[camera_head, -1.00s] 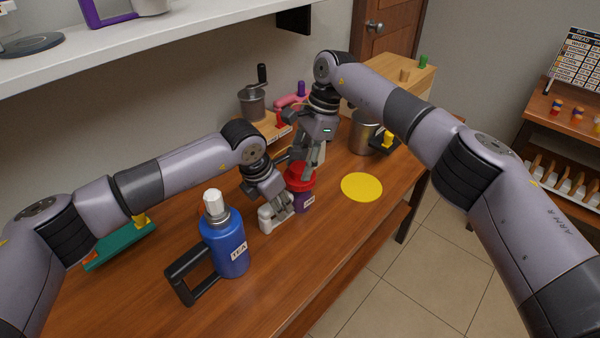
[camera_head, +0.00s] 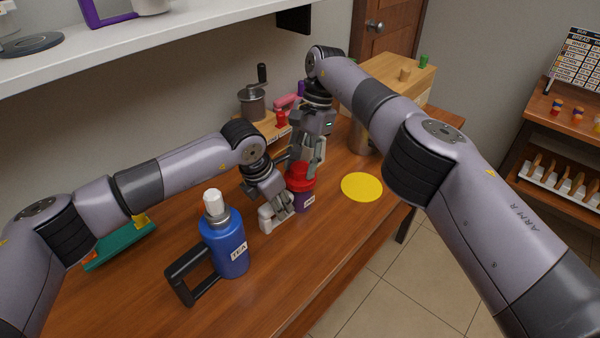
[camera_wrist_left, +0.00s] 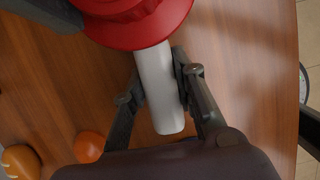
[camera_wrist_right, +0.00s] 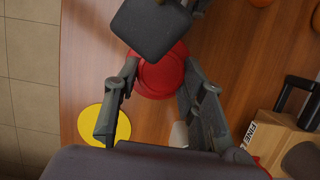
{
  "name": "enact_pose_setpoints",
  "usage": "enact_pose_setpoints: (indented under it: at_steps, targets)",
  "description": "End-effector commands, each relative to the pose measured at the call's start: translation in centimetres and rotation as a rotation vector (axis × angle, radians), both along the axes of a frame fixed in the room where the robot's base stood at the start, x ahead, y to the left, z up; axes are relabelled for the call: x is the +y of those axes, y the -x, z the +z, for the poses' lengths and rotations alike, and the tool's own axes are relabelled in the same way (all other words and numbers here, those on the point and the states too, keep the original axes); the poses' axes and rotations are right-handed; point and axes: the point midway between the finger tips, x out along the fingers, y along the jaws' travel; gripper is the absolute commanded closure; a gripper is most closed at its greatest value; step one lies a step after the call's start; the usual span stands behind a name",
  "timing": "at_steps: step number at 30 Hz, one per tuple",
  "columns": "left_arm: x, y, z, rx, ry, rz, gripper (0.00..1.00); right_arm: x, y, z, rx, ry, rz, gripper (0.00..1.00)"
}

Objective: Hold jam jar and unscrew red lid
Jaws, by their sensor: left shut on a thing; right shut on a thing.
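The jam jar (camera_head: 304,203) is purple with a small label and stands upright on the wooden table. Its red lid (camera_head: 299,174) is on top, and it also shows in the right wrist view (camera_wrist_right: 160,78). A white bar-like handle (camera_wrist_left: 160,92) reaches out from under the lid. My left gripper (camera_head: 277,214) is shut on this handle, with a finger on each side in the left wrist view (camera_wrist_left: 158,85). My right gripper (camera_head: 305,168) comes from above and is shut on the red lid, its fingers (camera_wrist_right: 158,70) on either side. The lid's underside is hidden.
A blue tea flask (camera_head: 229,248) with a black handle stands in front-left. A yellow disc (camera_head: 361,187) lies right of the jar. A grinder (camera_head: 252,104) and a wooden box (camera_head: 397,78) stand behind. A shelf (camera_head: 150,40) overhangs the back left.

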Motion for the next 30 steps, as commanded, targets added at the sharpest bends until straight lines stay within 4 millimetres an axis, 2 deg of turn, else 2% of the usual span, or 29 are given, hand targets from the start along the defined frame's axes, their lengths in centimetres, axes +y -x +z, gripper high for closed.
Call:
enact_pose_setpoints:
  at_steps: [30]
  targets:
    - [0.04, 0.03, -0.08, 0.001, -0.002, 0.000, 1.00, 0.08, -0.05, 1.03, -0.002, -0.003, -0.003, 1.00]
